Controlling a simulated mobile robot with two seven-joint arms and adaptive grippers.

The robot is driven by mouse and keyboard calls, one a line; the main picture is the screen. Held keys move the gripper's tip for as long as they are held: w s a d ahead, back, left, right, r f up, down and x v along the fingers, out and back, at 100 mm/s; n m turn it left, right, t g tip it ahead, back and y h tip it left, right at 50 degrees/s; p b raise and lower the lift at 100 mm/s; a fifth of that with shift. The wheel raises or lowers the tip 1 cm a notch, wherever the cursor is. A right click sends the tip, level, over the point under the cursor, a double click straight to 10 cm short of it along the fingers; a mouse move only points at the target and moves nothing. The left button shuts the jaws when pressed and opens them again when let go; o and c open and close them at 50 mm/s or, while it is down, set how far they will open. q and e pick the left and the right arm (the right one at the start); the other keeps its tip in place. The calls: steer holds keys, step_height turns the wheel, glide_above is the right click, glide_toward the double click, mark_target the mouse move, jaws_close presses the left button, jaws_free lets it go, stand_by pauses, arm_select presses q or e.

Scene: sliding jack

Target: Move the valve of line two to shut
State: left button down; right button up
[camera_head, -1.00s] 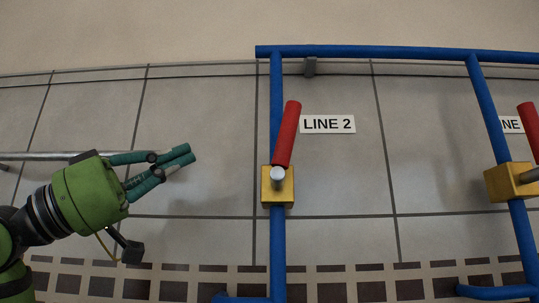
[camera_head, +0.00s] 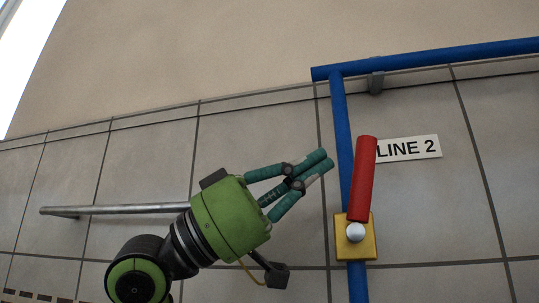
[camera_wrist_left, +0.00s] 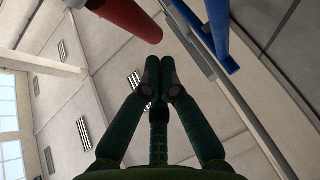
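The line two valve has a yellow body (camera_head: 369,245) on the vertical blue pipe, with a pale round hub (camera_head: 355,232). Its red lever (camera_head: 365,180) points up from the body, nearly along the pipe and tilted slightly right. The white LINE 2 label (camera_head: 410,147) is to its right, its left end partly covered by the lever. My left gripper (camera_head: 322,162) is left of the pipe, level with the upper part of the lever. Its fingertips are together and empty, and look apart from the lever. In the left wrist view the red lever (camera_wrist_left: 128,18) is beyond the fingertips (camera_wrist_left: 160,85). My right gripper is out of view.
The vertical blue pipe (camera_head: 342,135) joins a horizontal blue pipe (camera_head: 450,52) at the top, with a grey bracket (camera_head: 376,83) on the wall. A grey metal bar (camera_head: 120,209) runs along the tiled wall behind my left arm. The wall left of the pipe is otherwise clear.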

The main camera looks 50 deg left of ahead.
arm_select(q)
steer(key=shift+w+d+f, duration=0.2)
steer(key=shift+w+d, duration=0.35)
steer(key=shift+w, duration=0.05)
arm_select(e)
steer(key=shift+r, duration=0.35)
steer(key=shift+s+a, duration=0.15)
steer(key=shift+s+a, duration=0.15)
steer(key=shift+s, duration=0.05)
arm_select(q)
steer(key=shift+w+d+r, duration=0.1)
steer(key=shift+w+d, duration=0.05)
steer(key=shift+d, duration=0.1)
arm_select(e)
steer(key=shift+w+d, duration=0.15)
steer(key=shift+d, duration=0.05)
